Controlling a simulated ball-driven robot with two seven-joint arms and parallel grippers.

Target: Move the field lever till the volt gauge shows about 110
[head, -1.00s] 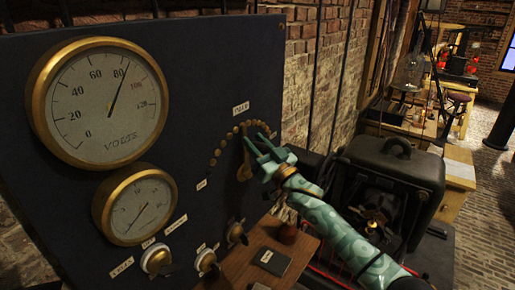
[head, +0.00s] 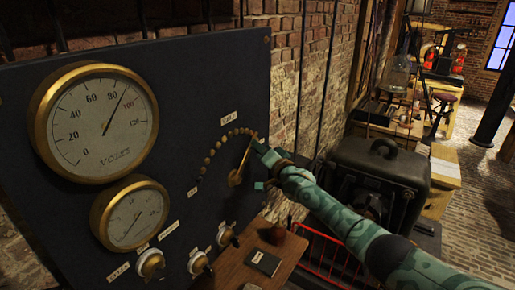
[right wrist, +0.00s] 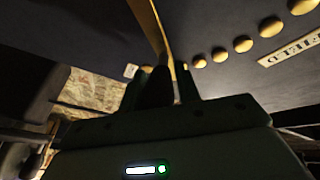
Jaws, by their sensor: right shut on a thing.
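The brass field lever (head: 239,167) is on the dark upright panel, below an arc of brass studs (head: 212,152). It tilts up to the right, its upper end near the right end of the arc. My right gripper (head: 257,165) is at the lever from the right. In the right wrist view the lever (right wrist: 152,28) runs down between the fingers of my right gripper (right wrist: 161,85), which is shut on it. The large brass-rimmed volt gauge (head: 95,122) has its needle between 80 and 100, at about 90. My left gripper is not in view.
A smaller gauge (head: 130,213) and several knobs (head: 150,264) are low on the panel. A small wooden table (head: 228,268) with a dark book (head: 263,262) stands below my right arm. A black machine (head: 378,180) stands to the right, behind the arm.

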